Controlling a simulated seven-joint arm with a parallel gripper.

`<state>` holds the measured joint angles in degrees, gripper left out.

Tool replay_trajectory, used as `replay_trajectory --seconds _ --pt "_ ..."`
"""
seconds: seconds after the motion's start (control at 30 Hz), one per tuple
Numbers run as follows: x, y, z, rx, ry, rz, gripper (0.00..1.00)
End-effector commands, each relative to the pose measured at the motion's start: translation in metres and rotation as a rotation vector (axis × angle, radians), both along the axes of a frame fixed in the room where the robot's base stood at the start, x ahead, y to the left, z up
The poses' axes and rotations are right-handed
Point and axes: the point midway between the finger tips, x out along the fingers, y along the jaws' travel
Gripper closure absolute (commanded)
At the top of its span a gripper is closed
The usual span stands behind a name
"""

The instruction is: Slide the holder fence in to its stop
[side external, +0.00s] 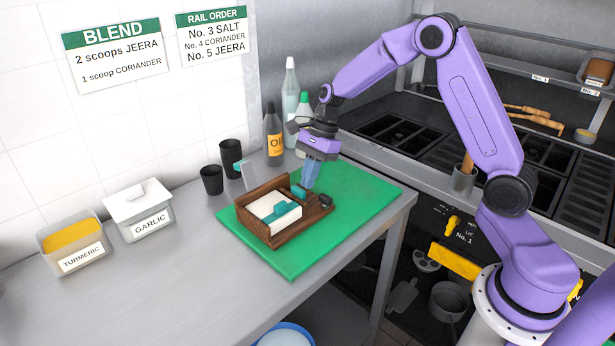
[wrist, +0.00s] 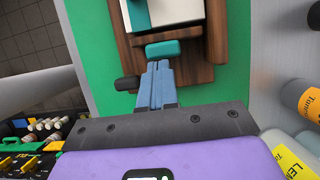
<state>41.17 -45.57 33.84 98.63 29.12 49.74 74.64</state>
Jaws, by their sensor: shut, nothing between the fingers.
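The wooden holder (side external: 262,233) lies on the green mat and carries a white block (side external: 270,207) with a teal piece (side external: 281,211) on top. A teal tab (side external: 298,191) stands at the holder's end nearest my gripper; it also shows in the wrist view (wrist: 163,49). It looks like part of the fence, but I cannot tell the fence's exact outline. My gripper (side external: 311,182) is shut and empty, its blue fingers pointing down just beside the tab. In the wrist view the fingertips (wrist: 159,66) appear right at the tab; I cannot tell whether they touch.
A dark knob (side external: 325,200) sits beside the fingers. Dark cups (side external: 211,180), bottles (side external: 273,135) and the garlic (side external: 139,210) and turmeric (side external: 75,242) bins stand behind. The green mat (side external: 365,190) is clear at right.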

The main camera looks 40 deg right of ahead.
Motion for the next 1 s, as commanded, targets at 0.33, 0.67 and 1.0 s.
replay_trajectory --seconds 0.33,0.67,1.0 --pt "0.002 -0.047 0.037 -0.001 -0.007 -0.008 1.00" --pt "0.001 -0.067 0.085 -0.001 -0.004 -0.008 1.00" --pt "-0.024 -0.037 0.097 -0.034 -0.045 0.207 1.00"
